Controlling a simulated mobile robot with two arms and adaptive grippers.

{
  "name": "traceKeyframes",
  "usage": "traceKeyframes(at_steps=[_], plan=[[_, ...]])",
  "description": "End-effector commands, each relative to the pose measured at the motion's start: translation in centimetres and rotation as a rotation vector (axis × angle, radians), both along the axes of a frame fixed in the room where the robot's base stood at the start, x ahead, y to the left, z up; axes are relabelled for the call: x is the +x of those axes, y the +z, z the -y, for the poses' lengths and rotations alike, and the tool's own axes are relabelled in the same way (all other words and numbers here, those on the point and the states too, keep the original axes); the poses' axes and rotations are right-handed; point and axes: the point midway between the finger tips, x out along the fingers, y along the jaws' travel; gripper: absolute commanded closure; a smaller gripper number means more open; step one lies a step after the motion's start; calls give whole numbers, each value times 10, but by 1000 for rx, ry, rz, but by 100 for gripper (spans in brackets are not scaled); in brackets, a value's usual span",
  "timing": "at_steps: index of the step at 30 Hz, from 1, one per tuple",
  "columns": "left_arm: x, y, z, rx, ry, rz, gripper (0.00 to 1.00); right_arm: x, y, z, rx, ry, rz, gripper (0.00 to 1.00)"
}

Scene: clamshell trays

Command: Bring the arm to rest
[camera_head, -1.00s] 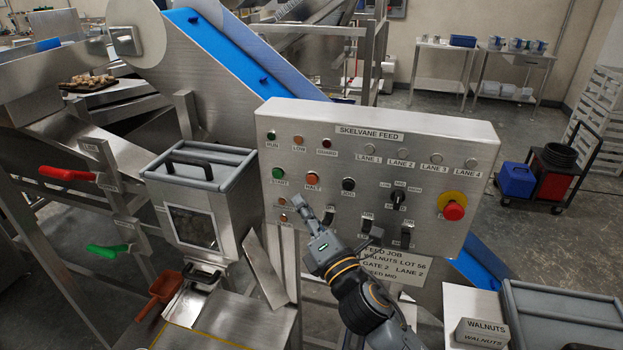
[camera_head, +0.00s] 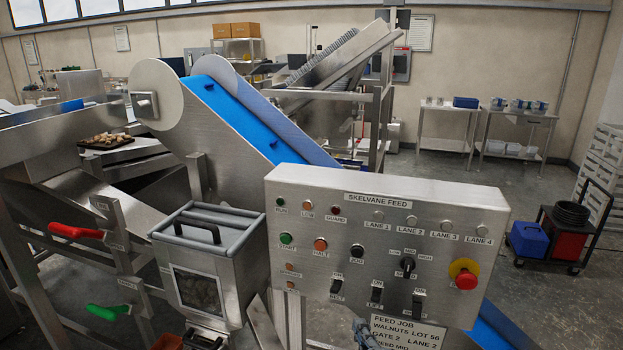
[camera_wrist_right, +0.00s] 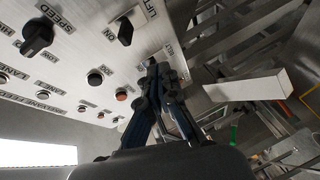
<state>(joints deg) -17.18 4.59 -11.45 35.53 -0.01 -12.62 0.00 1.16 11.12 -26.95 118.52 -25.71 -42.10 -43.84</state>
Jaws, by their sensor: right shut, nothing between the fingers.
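My right gripper (camera_wrist_right: 155,72) is shut and empty in the right wrist view, its fingertips together in front of the labelled face of the control panel (camera_wrist_right: 75,65). I cannot tell if it touches the panel. In the head view only a small part of the right gripper (camera_head: 364,330) shows at the bottom edge, by the panel's job sign (camera_head: 405,333). The control panel (camera_head: 460,215) stands at centre right with buttons, lamps and switches. The rest of my right arm is hidden below the picture. My left gripper is not in view.
A lidded steel hopper (camera_head: 235,265) stands left of the panel. A red handle (camera_head: 75,231) and a green handle (camera_head: 108,311) are at the left. A blue conveyor (camera_head: 255,130) rises behind. A cart (camera_head: 560,238) stands at the right, with open floor around it.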

Motion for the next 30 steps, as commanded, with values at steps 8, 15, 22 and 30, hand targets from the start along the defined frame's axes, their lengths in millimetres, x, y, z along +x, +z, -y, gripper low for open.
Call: traceKeyframes(at_steps=[8, 15, 22, 30], plan=[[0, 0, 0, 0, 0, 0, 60, -133, -113, 75, 566, -445, -597, 100], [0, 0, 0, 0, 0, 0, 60, -217, -146, 95, 770, -708, -849, 100], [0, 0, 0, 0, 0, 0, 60, -287, -156, 105, 887, -926, -1021, 100], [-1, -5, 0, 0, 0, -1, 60, -274, -225, 102, 876, -942, -1047, 100]])
